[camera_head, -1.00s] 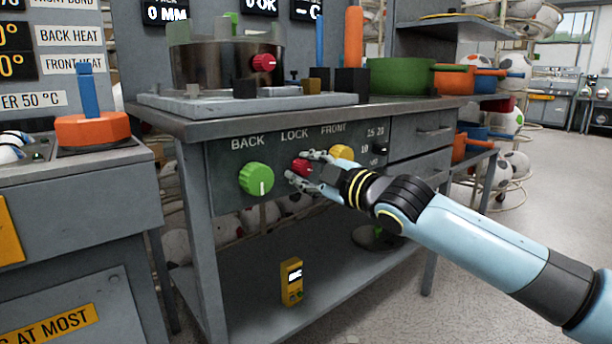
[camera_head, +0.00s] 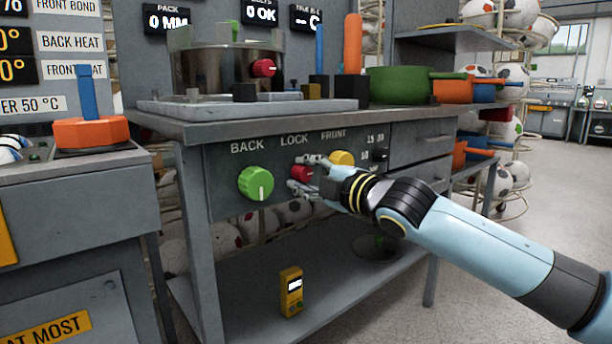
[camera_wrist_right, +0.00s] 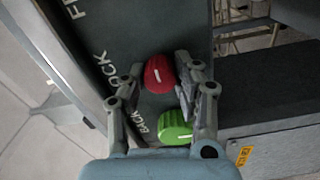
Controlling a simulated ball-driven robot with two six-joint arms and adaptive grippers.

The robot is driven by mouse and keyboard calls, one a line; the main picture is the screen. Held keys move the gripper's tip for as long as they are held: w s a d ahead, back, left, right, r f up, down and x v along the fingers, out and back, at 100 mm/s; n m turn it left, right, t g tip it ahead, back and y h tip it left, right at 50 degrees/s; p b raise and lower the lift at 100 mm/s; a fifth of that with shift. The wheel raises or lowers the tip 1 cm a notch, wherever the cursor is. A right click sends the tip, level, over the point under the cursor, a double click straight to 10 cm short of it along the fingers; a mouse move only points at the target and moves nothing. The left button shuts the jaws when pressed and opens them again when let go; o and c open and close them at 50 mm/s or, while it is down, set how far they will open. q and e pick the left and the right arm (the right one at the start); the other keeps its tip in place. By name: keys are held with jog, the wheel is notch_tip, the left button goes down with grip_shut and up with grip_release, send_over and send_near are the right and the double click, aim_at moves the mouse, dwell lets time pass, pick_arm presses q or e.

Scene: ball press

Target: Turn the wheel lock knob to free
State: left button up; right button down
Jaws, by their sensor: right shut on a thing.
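The red lock knob (camera_head: 301,173) is on the grey front panel under the word LOCK, between the green back knob (camera_head: 256,183) and the yellow front knob (camera_head: 341,158). My right gripper (camera_head: 298,172) has its fingers on either side of the red knob and is shut on it. In the right wrist view the red knob (camera_wrist_right: 159,73), with a white line on its face, sits between the fingers (camera_wrist_right: 158,85); the green knob (camera_wrist_right: 175,129) lies nearer the palm. My left gripper is not in view.
The bench top (camera_head: 390,118) carries a metal drum (camera_head: 222,68) with another red knob (camera_head: 264,68) and a green pot (camera_head: 399,85). A small yellow device (camera_head: 291,291) stands on the lower shelf. A small dark knob (camera_head: 380,155) is right of the yellow one.

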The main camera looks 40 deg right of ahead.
jog(key=c, duration=1)
grip_release()
jog(key=shift+s+d, duration=0.15)
jog(key=shift+s, duration=1.85)
jog(key=shift+s+d, duration=0.15)
jog(key=shift+s, duration=1.85)
jog(key=shift+s+d, duration=0.15)
jog(key=shift+s, duration=1.85)
